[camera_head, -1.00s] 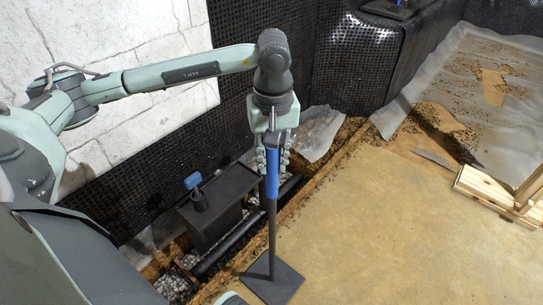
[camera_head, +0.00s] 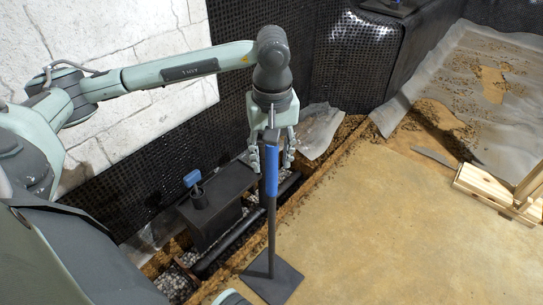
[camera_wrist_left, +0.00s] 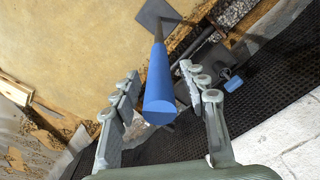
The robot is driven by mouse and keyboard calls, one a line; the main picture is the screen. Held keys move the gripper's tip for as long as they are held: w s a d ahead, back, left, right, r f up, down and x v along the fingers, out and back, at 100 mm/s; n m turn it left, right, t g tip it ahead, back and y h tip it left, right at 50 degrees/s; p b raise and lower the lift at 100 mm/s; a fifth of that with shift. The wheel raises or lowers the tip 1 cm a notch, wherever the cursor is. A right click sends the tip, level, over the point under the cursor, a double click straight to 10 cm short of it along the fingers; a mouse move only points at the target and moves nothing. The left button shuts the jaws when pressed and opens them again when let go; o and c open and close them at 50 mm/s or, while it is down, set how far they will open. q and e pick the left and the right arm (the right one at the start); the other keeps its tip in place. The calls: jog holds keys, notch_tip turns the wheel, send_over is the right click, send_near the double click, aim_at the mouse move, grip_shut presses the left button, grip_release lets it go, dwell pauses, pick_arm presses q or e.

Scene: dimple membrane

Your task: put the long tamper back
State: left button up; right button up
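The long tamper has a blue handle (camera_head: 272,172), a dark shaft (camera_head: 271,232) and a square dark foot plate (camera_head: 275,283). It stands upright, its plate flat on the sandy floor beside the trench. My left gripper (camera_head: 271,160) is open at the top of the handle, fingers spread to either side. In the left wrist view the blue handle (camera_wrist_left: 160,85) lies between the open fingers (camera_wrist_left: 165,105), with gaps on both sides. The plate shows at the far end (camera_wrist_left: 157,17). My right gripper is out of view.
A gravel-lined trench runs left of the tamper, with a dark pipe (camera_head: 232,240) and a dark box (camera_head: 212,215). Dimpled black membrane (camera_head: 150,165) covers the wall.

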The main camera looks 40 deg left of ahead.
pick_arm(q)
jog(key=shift+r, duration=0.1)
notch_tip(320, 180, up, 11)
jog(key=shift+s+d+f+p, duration=0.1)
jog(key=shift+d+p, duration=0.05)
jog(key=shift+p, duration=0.25)
jog(key=shift+r, duration=0.6)
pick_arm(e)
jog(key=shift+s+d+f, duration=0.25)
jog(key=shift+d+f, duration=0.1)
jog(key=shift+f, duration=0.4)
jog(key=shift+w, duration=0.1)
